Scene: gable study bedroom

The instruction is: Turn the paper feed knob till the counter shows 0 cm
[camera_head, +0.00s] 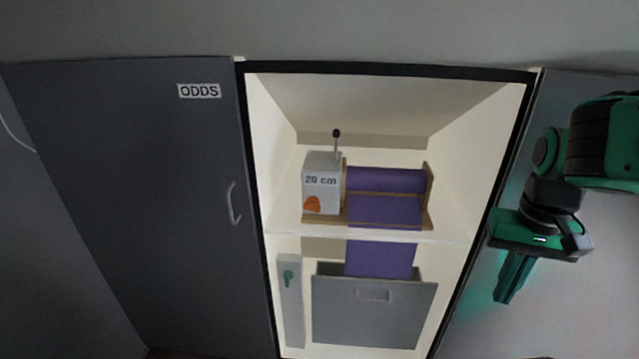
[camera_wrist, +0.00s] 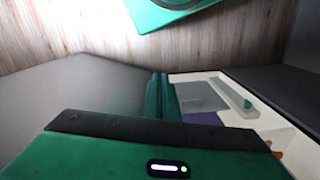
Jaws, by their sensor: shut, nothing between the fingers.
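In the head view the paper feeder stands on the shelf of an open lit cupboard. Its white counter box (camera_head: 322,178) reads "20 cm". An orange knob (camera_head: 312,204) sits low on the box's front, and a thin black-tipped lever (camera_head: 337,140) rises behind it. A purple paper roll (camera_head: 385,180) lies in a wooden frame to the right, and its sheet hangs below the shelf. My gripper (camera_head: 507,285) is shut and empty, to the right of the cupboard opening, apart from the knob. In the wrist view the shut fingers (camera_wrist: 158,92) point towards the cupboard.
A dark door marked ODDS (camera_head: 199,90) stands open on the left. Below the shelf (camera_head: 370,235) are a grey drawer-like bin (camera_head: 370,312) and a pale panel with a green knob (camera_head: 289,277). The opening's right frame lies between my gripper and the feeder.

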